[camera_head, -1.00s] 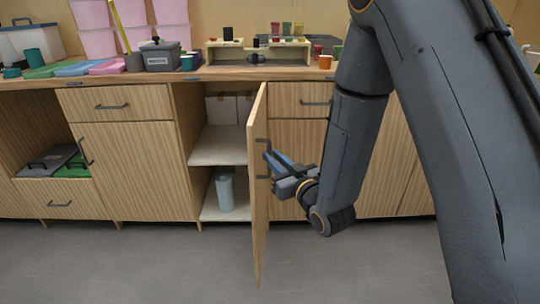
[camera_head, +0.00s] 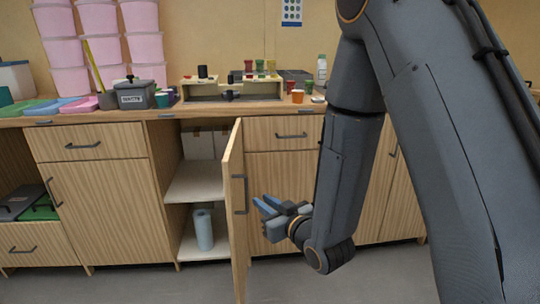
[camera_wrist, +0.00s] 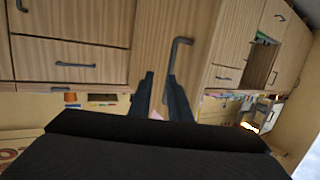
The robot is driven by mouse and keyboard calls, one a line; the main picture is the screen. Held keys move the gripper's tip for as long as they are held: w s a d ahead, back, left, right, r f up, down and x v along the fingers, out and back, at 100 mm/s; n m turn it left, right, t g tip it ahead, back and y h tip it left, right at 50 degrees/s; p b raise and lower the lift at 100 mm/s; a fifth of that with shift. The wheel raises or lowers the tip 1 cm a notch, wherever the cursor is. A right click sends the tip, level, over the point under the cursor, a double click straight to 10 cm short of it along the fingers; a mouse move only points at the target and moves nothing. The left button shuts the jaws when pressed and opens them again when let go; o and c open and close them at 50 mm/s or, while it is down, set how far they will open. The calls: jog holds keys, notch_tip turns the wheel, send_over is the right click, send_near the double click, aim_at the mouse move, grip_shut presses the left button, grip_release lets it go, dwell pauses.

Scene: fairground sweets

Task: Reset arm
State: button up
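My gripper (camera_head: 268,207) is in front of the lower cabinets, to the right of an open cabinet door (camera_head: 236,215). Its two blue-grey fingers point left toward the door's dark handle (camera_head: 240,195) and are apart from it. In the wrist view the fingers (camera_wrist: 161,95) stand apart with nothing between them. A door handle (camera_wrist: 178,55) shows beyond the fingertips there. My arm bends down from the upper right and hides part of the cabinets behind it.
The open cupboard has a shelf (camera_head: 196,182) and a light blue cylinder (camera_head: 203,230) at the bottom. The grey floor in front is partly clear.

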jog(key=s+d+m+g+h, duration=0.1)
jog(key=s+d+g+h, duration=0.1)
jog(key=d+g+h, duration=0.3)
jog(key=s+d+r+m+g+h, duration=0.1)
jog(key=s+d+r+g, duration=0.15)
jog(key=s, duration=0.65)
jog(key=s+d+r+m+g+h, duration=0.1)
jog(key=s+d+r+g, duration=0.2)
jog(key=s, duration=0.5)
jog(key=s+d+r+m+g+h, duration=0.1)
jog(key=s+d+m+g, duration=0.2)
jog(key=s, duration=0.6)
jog(key=d+r+m+p, duration=0.1)
jog(key=d+r+p, duration=0.5)
jog(key=p, duration=0.8)
jog(key=shift+w+d+r+p, duration=0.25)
jog(key=shift+d+p, duration=0.15)
jog(key=shift+d, duration=0.8)
